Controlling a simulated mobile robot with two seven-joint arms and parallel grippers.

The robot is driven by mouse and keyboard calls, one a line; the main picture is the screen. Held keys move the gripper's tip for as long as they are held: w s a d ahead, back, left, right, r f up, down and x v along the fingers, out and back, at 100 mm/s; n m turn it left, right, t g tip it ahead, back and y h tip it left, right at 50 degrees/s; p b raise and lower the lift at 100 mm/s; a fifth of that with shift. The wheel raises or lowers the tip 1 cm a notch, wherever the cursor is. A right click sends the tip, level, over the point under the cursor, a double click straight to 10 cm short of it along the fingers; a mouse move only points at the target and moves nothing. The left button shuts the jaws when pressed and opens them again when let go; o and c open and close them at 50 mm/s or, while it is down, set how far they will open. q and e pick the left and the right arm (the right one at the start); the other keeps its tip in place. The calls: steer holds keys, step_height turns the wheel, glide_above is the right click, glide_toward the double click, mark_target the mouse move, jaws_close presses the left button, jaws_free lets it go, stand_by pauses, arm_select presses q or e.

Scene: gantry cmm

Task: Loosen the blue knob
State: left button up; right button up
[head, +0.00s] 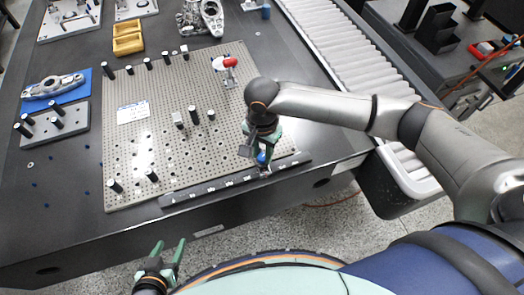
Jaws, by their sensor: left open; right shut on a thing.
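The blue knob (262,158) shows as a small blue spot at the front right of the perforated plate, close to the black rail (215,188). My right gripper (262,153) points down at it and is shut on it; the fingers hide most of the knob. My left gripper (168,250) is open and empty in front of the table, low in the picture and well away from the plate.
The perforated fixture plate (150,165) carries several short black posts and a red-topped clamp (230,63). A roller conveyor (325,45) runs along the right.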

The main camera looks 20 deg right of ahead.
jaws_close()
